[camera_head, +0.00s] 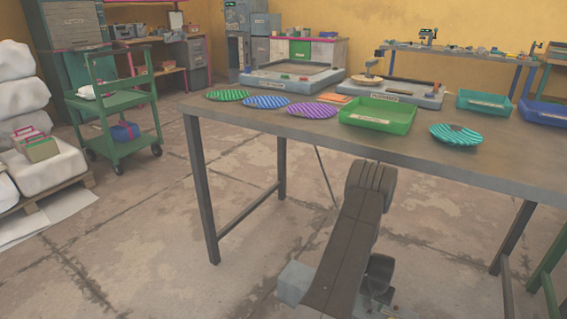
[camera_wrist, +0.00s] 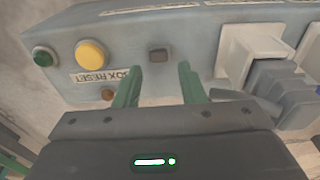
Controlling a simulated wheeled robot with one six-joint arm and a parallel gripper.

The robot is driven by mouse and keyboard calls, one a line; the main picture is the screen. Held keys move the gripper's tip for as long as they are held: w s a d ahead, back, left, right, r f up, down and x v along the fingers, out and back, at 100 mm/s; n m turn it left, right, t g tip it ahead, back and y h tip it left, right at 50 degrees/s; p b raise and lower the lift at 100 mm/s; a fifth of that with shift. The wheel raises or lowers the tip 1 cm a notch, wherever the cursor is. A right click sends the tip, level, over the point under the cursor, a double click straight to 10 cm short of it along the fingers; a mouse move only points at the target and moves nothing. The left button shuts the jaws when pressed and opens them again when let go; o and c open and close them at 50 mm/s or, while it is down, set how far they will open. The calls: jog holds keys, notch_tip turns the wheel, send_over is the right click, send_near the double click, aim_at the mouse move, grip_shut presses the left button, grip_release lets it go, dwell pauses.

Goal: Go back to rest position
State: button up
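My gripper (camera_wrist: 159,68) shows in the wrist view with two green fingers. The fingers are apart and nothing shows between them. In front of them is a grey-blue panel (camera_wrist: 215,60) with a label that seems to read "BOX RESET". A yellow button (camera_wrist: 92,54), a green button (camera_wrist: 44,57) and a small dark square (camera_wrist: 159,54) are on it. I cannot tell whether the fingertips touch the panel. In the head view my dark arm rises at the lower middle, in front of the table; my gripper cannot be made out there.
The table (camera_head: 230,118) carries a green plate (camera_head: 228,95), a blue plate (camera_head: 266,102), a purple plate (camera_head: 312,111), a teal plate (camera_head: 455,135) and a green tray (camera_head: 378,116). A green trolley (camera_head: 115,100) stands left. The floor left of the table is open.

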jog(key=shift+w+g+y, duration=0.2)
jog(key=shift+g+y, duration=0.1)
jog(key=shift+g, duration=0.1)
dwell(0.4)
